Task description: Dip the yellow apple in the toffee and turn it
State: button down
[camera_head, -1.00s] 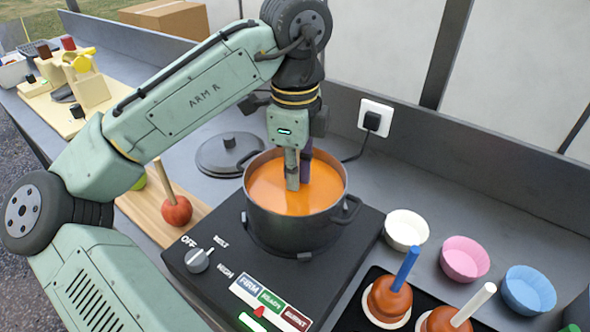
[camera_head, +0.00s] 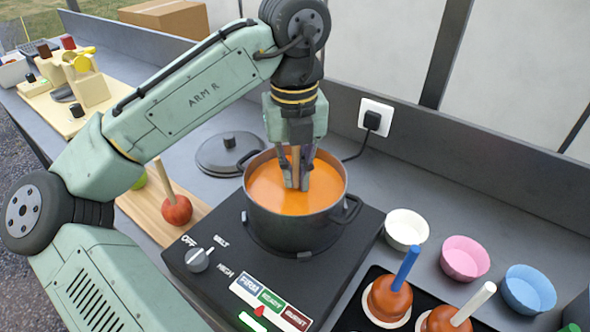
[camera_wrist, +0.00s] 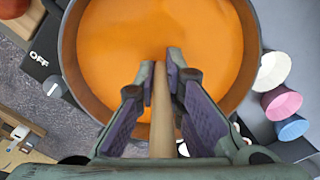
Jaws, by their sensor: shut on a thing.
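My gripper (camera_head: 297,182) points down over the black pot (camera_head: 290,230) with its fingertips at the orange toffee (camera_head: 268,190). It is shut on a wooden stick (camera_wrist: 162,125), which runs down between the fingers in the wrist view. The toffee fills much of the wrist view (camera_wrist: 115,45). No apple shows on the stick; its lower end is hidden by the fingers and the toffee, so I cannot see the yellow apple there.
The pot stands on a black hob with a knob (camera_head: 197,259); a red marker sits beneath READY. A lid (camera_head: 228,153) lies behind left. White (camera_head: 405,229), pink (camera_head: 465,258) and blue (camera_head: 528,289) cups stand right. Toffee-coated apples (camera_head: 389,298) stand in front of them.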

jog(key=m, duration=0.7)
jog(key=n, duration=1.1)
jog(key=shift+r, duration=4.25)
jog(key=shift+r, duration=3)
